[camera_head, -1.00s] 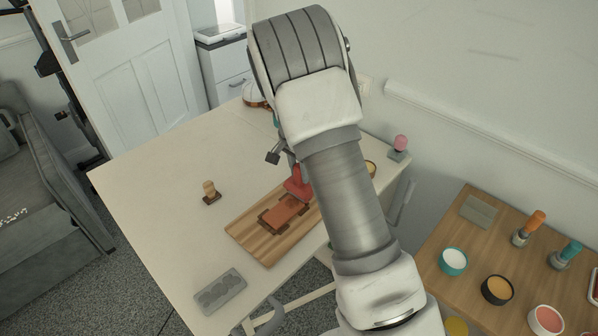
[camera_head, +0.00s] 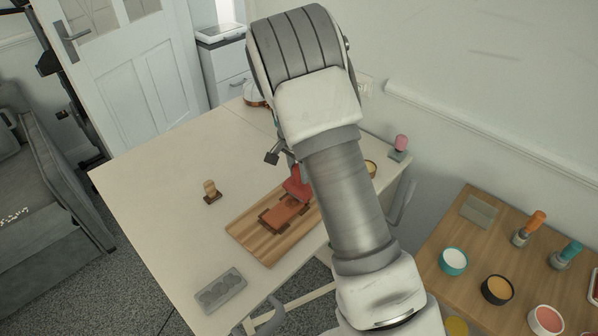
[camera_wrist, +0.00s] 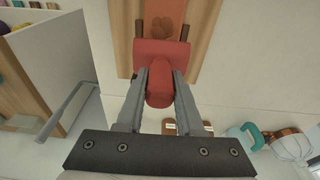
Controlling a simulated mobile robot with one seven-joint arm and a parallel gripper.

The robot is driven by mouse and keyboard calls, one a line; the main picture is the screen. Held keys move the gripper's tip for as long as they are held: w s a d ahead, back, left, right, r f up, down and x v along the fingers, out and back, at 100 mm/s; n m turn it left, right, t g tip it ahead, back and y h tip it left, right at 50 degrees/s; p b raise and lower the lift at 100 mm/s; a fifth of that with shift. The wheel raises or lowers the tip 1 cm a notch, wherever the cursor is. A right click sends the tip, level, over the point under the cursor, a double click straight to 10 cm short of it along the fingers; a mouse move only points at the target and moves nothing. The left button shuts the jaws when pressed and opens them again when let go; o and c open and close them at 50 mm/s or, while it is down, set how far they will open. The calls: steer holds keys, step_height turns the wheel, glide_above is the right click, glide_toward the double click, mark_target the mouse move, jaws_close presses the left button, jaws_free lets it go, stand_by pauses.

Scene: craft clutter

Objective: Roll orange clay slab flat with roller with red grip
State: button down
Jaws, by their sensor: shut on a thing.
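The orange clay slab (camera_head: 283,214) lies on a striped wooden board (camera_head: 258,240), between dark strips along its sides. The roller with the red grip (camera_head: 297,185) stands at the slab's far right end, partly hidden by my arm. In the wrist view, my gripper (camera_wrist: 160,88) is shut on the roller's red grip (camera_wrist: 159,82). The red roller body (camera_wrist: 155,58) is just beyond the fingers, and the slab (camera_wrist: 166,22) is past it. I cannot tell whether the roller touches the slab.
A wooden-handled stamp (camera_head: 211,192) and a grey mould tray (camera_head: 221,290) stand on the white table (camera_head: 150,215). A pink-topped tool (camera_head: 400,146) is near its right corner. A wooden side table (camera_head: 470,240) at the right carries pots and tools.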

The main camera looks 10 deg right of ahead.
steer(key=shift+s+a+f, duration=0.1)
steer(key=shift+s+a, duration=0.1)
steer(key=shift+s+a, duration=0.75)
steer(key=shift+a, duration=0.25)
steer(key=shift+r, duration=0.2)
steer(key=shift+a, duration=0.15)
steer(key=shift+s+a+f, duration=0.15)
steer(key=shift+s+a, duration=0.6)
steer(key=shift+a, duration=0.35)
steer(key=shift+p, duration=0.4)
step_height(320, 180, up, 7)
steer(key=p, duration=0.4)
steer(key=shift+p, duration=0.4)
